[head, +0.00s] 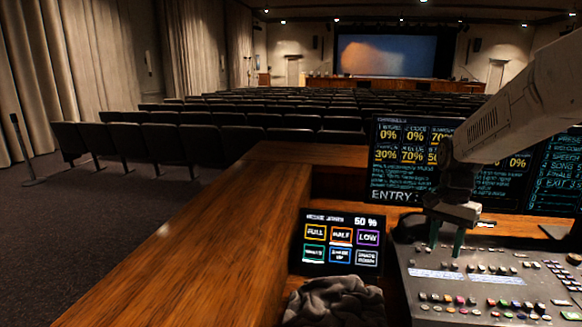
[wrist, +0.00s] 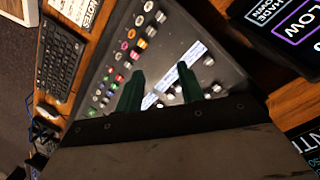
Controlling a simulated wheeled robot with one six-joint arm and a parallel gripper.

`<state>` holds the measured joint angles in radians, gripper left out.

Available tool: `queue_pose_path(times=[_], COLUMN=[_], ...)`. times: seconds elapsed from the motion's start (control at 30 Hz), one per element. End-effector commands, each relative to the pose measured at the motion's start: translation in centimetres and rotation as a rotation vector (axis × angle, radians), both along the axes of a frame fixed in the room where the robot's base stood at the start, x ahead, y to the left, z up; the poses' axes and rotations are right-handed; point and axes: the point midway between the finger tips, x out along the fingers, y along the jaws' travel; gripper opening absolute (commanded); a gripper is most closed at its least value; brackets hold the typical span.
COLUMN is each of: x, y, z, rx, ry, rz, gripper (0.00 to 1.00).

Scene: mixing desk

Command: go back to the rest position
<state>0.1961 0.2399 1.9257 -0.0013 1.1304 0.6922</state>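My gripper (head: 446,243) is above the left part of the grey mixing desk (head: 410,280), with its fingers pointing down. In the wrist view its two dark green fingers (wrist: 160,88) stand apart, with nothing between them but the desk surface below. The desk also shows in the wrist view (wrist: 215,75), with coloured buttons and white label strips. My arm comes in from the upper right of the head view and hides part of the screens.
A touch panel (head: 340,242) with coloured buttons stands left of the desk, a crumpled grey cloth (head: 335,302) before it. A channel screen (head: 400,160) stands behind. A keyboard (wrist: 60,62) lies beyond the desk in the wrist view. The wooden counter (head: 200,250) at left is clear.

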Motion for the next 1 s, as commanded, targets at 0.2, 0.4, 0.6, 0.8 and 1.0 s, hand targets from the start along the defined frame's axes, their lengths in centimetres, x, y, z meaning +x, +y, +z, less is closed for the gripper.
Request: queue_pose_path(times=[0.2,0.4,0.6,0.8,1.0], x=[-8.8,-16.5,-23.5,-28.2,-29.6], y=[3.4,5.9,7.7,8.8,9.3], z=[4.1,6.0,6.7,6.7,7.8], rx=[0.042,0.062,0.059,0.026,-0.008], ry=[-0.016,-0.047,-0.097,-0.171,-0.246], rz=[0.337,0.595,0.784,0.856,0.881], gripper=[0.38,0.38,0.38,0.38,0.38])
